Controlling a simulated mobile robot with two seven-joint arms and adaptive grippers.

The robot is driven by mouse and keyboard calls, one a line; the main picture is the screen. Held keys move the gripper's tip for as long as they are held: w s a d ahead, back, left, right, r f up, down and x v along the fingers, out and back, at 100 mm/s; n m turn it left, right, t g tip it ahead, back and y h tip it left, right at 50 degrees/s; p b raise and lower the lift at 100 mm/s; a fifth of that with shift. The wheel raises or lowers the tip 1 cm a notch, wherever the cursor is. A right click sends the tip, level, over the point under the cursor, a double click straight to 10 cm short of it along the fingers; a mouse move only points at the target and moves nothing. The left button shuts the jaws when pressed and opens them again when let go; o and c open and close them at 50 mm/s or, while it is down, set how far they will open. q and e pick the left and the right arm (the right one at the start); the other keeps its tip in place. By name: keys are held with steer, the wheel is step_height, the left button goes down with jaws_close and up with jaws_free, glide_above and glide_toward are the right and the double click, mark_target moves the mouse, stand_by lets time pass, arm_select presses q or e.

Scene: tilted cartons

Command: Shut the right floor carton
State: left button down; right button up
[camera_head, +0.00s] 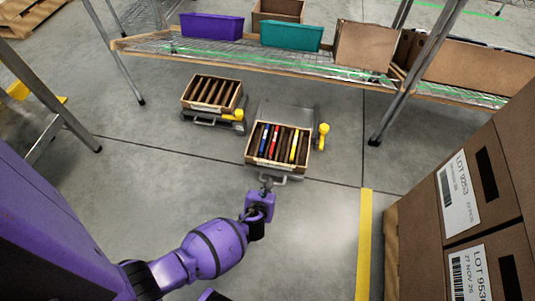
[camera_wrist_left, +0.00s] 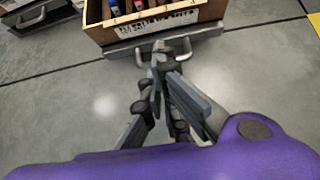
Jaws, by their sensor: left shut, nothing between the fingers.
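The right floor carton (camera_head: 249,155) is an open-topped brown box with dark dividers and blue, red and yellow items inside. It sits on a grey metal base (camera_head: 287,111) whose flat plate shows behind it. A grey handle (camera_head: 285,180) sticks out at its near side. The carton's labelled front (camera_wrist_left: 160,25) and the handle (camera_wrist_left: 176,48) also show in the left wrist view. My left gripper (camera_head: 266,183) is shut and empty, its fingertips (camera_wrist_left: 159,48) right by the handle's left part. I cannot tell whether they touch it. My right gripper is out of view.
A second floor carton (camera_head: 211,94) with dark dividers stands to the left on a similar base. A yellow knob (camera_head: 323,130) stands beside the right carton. A wire shelf (camera_head: 160,46) with bins is behind. Stacked labelled boxes (camera_head: 480,190) fill the right.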

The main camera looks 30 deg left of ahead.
arm_select(q)
steer(key=b, duration=0.3)
glide_toward(271, 174)
steer(key=w, duration=0.2)
steer(key=w+b, duration=0.1)
steer(key=shift+w+a+f, duration=0.1)
steer(key=shift+w+f, duration=0.15)
steer(key=shift+w+a+r, duration=0.1)
steer(key=shift+w+a, duration=0.05)
steer(key=shift+w, duration=0.25)
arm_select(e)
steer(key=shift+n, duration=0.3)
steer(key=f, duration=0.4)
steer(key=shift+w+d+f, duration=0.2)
